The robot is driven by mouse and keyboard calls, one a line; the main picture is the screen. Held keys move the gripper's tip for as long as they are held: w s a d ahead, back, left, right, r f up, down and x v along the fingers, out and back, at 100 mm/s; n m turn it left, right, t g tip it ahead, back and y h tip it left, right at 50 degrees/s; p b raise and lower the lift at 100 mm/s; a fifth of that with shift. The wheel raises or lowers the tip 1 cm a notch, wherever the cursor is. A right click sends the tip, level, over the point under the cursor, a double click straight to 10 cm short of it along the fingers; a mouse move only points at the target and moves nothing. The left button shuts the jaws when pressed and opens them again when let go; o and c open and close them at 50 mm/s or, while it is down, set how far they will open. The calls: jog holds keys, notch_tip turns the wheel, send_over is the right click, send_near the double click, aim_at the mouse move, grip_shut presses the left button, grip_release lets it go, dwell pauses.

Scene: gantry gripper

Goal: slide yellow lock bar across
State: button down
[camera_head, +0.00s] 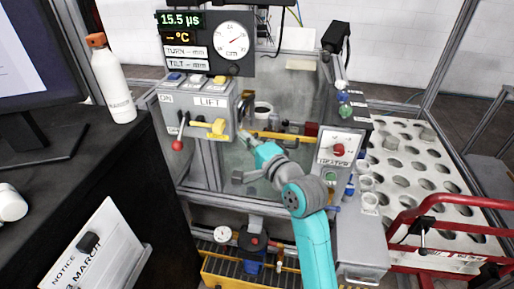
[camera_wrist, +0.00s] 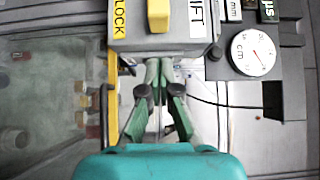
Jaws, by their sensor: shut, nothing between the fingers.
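The yellow lock bar (camera_head: 208,125) sticks out from the front of a grey box labelled LIFT. In the wrist view its yellow end (camera_wrist: 158,16) shows at the top, between a yellow LOCK label (camera_wrist: 119,18) and the LIFT label. My gripper (camera_head: 245,140) is just right of the box in the head view. In the wrist view my gripper (camera_wrist: 159,66) is shut and empty, its fingertips close to the box's edge and short of the bar. I cannot tell whether the fingertips touch the box.
The grey box (camera_head: 197,105) also bears a red-knobbed lever (camera_head: 177,145). A long yellow rail (camera_head: 280,136) runs behind my gripper. A heater panel (camera_head: 338,150) stands to the right. A white bottle (camera_head: 113,82) stands on the black desk at left.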

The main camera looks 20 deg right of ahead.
aim_at(223, 128)
jog(key=w+a, duration=0.3)
jog(key=shift+w+a, duration=0.25)
jog(key=shift+w+a, duration=0.1)
jog(key=shift+w+a, duration=0.65)
jog(key=shift+a, duration=0.25)
jog(key=shift+w+a, duration=0.65)
jog(key=shift+a, duration=0.25)
jog(key=shift+r, duration=0.1)
